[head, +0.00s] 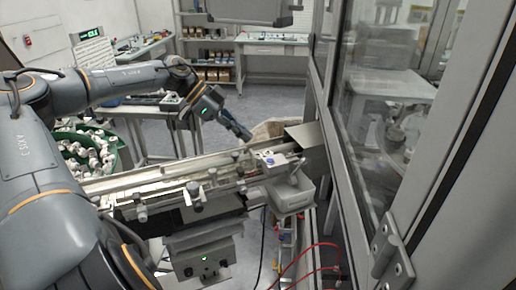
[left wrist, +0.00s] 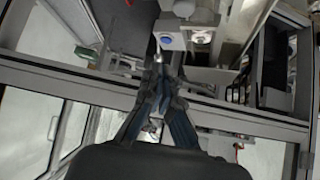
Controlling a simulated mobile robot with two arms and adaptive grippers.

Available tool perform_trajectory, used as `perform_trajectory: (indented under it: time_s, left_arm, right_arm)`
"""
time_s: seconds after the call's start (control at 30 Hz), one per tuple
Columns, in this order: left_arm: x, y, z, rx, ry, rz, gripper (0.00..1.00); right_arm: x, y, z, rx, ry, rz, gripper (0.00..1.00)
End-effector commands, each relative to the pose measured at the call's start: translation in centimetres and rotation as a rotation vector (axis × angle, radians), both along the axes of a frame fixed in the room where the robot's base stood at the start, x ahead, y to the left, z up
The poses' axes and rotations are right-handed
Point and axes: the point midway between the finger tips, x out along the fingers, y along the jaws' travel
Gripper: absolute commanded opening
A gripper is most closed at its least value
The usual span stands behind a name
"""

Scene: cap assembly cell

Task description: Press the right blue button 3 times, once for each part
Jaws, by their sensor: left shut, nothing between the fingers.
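My left gripper (head: 246,137) reaches in from the left, its fingers shut and empty. It is above the conveyor rail, a little left of and behind a small white button box (head: 284,160). A blue button (head: 269,161) shows on that box. In the left wrist view the shut fingertips (left wrist: 158,68) point up the picture towards a blue button (left wrist: 167,40) on a pale housing, with a visible gap below it. A second round fitting (left wrist: 202,37) sits right of it; its colour is unclear. My right gripper is not in view.
The conveyor rail (head: 160,178) runs from the left towards the button box. A green bowl of white parts (head: 90,150) stands at left. A grey bin (head: 291,196) hangs below the box. A glass-panelled machine frame (head: 330,120) closes off the right side.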

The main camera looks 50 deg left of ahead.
Motion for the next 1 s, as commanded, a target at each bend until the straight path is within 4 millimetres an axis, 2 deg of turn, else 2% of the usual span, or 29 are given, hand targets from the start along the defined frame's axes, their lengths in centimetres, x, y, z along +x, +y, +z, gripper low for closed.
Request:
perform_trajectory:
  time_s: [0.1, 0.6, 1.0]
  left_arm:
    - [0.0, -0.1, 0.8, -0.015, -0.018, -0.021, 0.00]
    - [-0.5, 0.7, 3.9, 0.000, -0.006, -0.025, 0.00]
    - [-0.6, 1.5, 5.3, 0.018, 0.020, 0.023, 0.00]
  right_arm:
    - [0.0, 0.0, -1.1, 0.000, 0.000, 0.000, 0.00]
    - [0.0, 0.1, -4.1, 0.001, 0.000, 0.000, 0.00]
    - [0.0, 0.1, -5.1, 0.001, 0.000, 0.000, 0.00]
